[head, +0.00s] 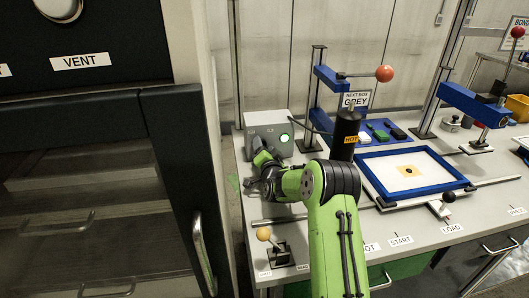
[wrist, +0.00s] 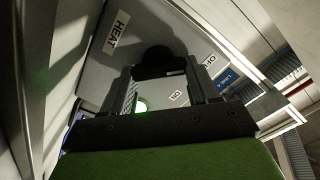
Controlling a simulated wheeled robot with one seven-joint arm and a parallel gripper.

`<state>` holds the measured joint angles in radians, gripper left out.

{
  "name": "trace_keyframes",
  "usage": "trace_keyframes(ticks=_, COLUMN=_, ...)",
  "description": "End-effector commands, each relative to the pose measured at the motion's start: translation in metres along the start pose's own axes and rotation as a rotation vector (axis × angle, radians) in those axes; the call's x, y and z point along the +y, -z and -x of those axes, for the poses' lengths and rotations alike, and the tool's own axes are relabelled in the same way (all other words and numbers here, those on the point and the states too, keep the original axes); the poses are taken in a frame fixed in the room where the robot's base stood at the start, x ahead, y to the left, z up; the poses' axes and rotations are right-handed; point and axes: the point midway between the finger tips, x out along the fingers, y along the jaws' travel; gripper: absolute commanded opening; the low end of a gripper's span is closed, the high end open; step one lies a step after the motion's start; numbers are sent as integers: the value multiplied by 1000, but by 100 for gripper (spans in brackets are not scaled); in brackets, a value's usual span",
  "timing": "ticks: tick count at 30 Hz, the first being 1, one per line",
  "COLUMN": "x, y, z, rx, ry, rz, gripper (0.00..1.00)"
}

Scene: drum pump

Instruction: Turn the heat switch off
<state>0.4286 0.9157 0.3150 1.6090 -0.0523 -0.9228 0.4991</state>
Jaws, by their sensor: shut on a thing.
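The grey heat box (head: 262,121) stands at the back left of the bench in the head view, with a lit green lamp (head: 284,138) on its front. In the wrist view its face (wrist: 110,65) carries a HEAT label (wrist: 117,33), an ON label (wrist: 178,96) and an OFF label (wrist: 211,61). The dark round heat switch (wrist: 157,58) is between my fingers. My gripper (head: 262,152) is at the box front and shut on the switch; it also shows in the wrist view (wrist: 160,72). The lamp glows green between the fingers. The switch's exact angle is hard to tell.
A black HOT cylinder (head: 345,135) and a blue-framed plate (head: 411,172) are right of my arm. A yellow-knobbed lever (head: 264,235) stands at the bench front. A dark cabinet (head: 165,150) with a VENT label is close on the left.

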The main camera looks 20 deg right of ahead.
Motion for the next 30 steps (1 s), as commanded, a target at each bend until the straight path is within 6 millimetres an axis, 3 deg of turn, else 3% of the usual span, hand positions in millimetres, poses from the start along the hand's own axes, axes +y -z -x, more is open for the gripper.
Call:
trace_keyframes(ticks=15, x=2, y=-2, z=1, rx=-7, ry=-5, rz=23, gripper=29)
trace_keyframes(ticks=16, x=2, y=-2, z=1, rx=-7, ry=-5, rz=23, gripper=61)
trace_keyframes(ticks=21, x=1, y=-2, z=0, rx=-5, ry=-4, rz=21, gripper=85)
trace_keyframes(ticks=30, x=0, y=-1, z=3, rx=-4, ry=-2, rz=20, gripper=85)
